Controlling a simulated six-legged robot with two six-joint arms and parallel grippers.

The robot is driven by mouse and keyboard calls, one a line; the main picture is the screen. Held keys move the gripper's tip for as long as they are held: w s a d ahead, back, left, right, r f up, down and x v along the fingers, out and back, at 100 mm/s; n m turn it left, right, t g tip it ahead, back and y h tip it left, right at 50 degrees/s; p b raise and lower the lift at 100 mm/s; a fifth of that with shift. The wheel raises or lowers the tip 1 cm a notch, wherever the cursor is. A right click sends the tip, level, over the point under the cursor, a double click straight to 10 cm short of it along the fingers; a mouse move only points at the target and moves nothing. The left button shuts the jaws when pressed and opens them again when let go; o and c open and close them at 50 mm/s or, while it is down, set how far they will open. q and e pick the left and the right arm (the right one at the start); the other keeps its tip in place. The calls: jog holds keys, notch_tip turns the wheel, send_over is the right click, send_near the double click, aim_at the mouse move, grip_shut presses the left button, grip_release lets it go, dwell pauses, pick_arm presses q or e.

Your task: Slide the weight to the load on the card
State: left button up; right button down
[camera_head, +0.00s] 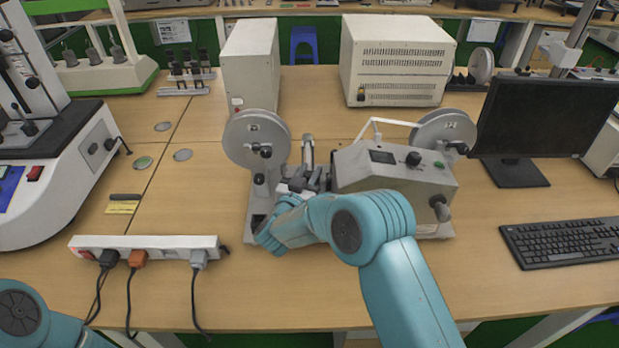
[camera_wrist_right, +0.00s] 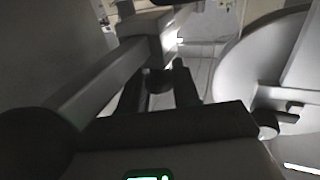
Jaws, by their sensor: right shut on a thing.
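The testing machine (camera_head: 400,172) stands mid-table, with a grey disc at each side and a control box. My right gripper (camera_head: 310,180) is between the left disc and the box, partly hidden by my arm. In the right wrist view, a pale bar runs diagonally and carries a block, the weight (camera_wrist_right: 150,32). A dark knob under the block sits between the fingers of my right gripper (camera_wrist_right: 158,85), which is shut on it. The bar's scale cannot be read. A small yellow card (camera_head: 122,208) lies at the left; its writing is too small to read. My left gripper is out of view.
A power strip (camera_head: 145,247) with several plugs lies front left. A monitor (camera_head: 540,118) and keyboard (camera_head: 565,240) are at the right. Two pale cabinets (camera_head: 250,65) (camera_head: 396,65) stand behind the machine. The table front is mostly clear.

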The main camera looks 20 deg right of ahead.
jog(key=c, duration=0.9)
grip_release()
jog(key=shift+r, duration=0.1)
jog(key=shift+s+a, duration=0.1)
jog(key=shift+s+a, duration=0.15)
jog(key=b+v, duration=0.2)
jog(key=v, duration=1.4)
